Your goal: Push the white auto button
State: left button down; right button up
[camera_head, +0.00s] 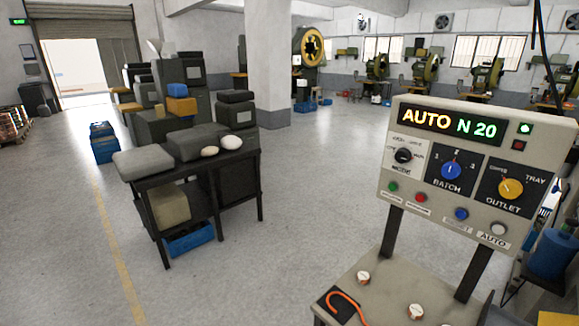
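The white auto button (498,229) sits at the lower right of a beige control panel (408,178), above a label reading AUTO. The panel stands upright on two dark posts at the right of the head view. Its lit display (452,125) reads "AUTO N 20". A blue button (461,213) is to the left of the white one. A red button (420,197) and a green button (393,187) are further left. Neither of my grippers is in view, and nothing covers the white button.
A beige surface (385,290) with small white-topped parts (416,311) and an orange hook (346,304) lies below the panel. A dark workbench (205,165) with grey boxes stands to the left. The floor between them is clear. A blue drum (553,253) is at the right edge.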

aim_at(497, 229)
jog(key=l+z, duration=0.1)
jog(key=z, duration=0.65)
jog(key=l+z, duration=0.1)
jog(key=z, duration=0.3)
jog(key=i, duration=0.05)
